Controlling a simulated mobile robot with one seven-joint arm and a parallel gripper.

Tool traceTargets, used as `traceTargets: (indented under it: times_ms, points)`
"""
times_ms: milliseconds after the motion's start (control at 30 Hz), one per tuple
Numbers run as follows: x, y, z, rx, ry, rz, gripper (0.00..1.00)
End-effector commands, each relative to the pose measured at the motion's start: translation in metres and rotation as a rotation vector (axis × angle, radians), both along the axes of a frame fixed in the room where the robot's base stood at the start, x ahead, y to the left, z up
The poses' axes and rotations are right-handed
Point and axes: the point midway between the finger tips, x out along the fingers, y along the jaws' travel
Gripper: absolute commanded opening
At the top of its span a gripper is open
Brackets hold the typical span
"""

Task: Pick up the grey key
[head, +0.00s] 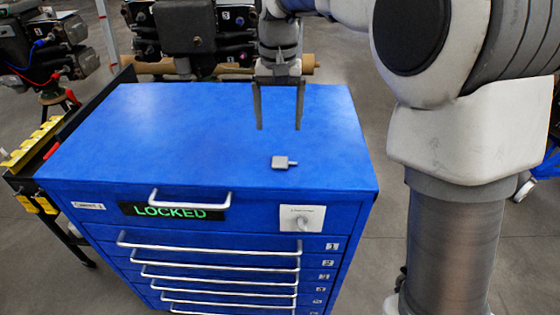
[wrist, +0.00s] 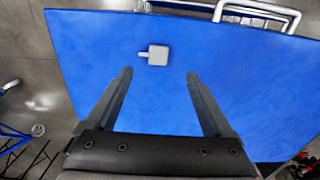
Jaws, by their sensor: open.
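The grey key (head: 281,162) lies flat on the blue cabinet top (head: 190,130), toward its front edge and right of the middle. It has a square head and a short stem pointing right in the head view. In the wrist view the key (wrist: 157,55) lies beyond the fingertips, between their lines, with its stem pointing left. My gripper (head: 279,128) is open and empty above the cabinet top, behind the key in the head view. It also shows in the wrist view (wrist: 160,73). The fingers do not touch the key.
The blue cabinet front has a panel reading LOCKED (head: 172,211), a white lock plate (head: 302,218) and several drawers with silver handles. A dark bench with yellow parts (head: 30,145) stands at the left. Machinery (head: 190,30) stands behind. The cabinet top is otherwise clear.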

Motion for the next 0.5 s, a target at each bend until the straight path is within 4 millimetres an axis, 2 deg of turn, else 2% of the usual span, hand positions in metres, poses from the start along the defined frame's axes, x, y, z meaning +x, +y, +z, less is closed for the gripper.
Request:
traceTargets:
  times_ms: [33,200,500]
  points:
    - [-0.001,-0.001,-0.013,-0.002,0.004,0.000,0.86]
    - [0.000,-0.001,-0.043,-0.001,0.003,-0.001,0.86]
    - [0.002,-0.001,-0.066,-0.001,0.003,-0.001,0.86]
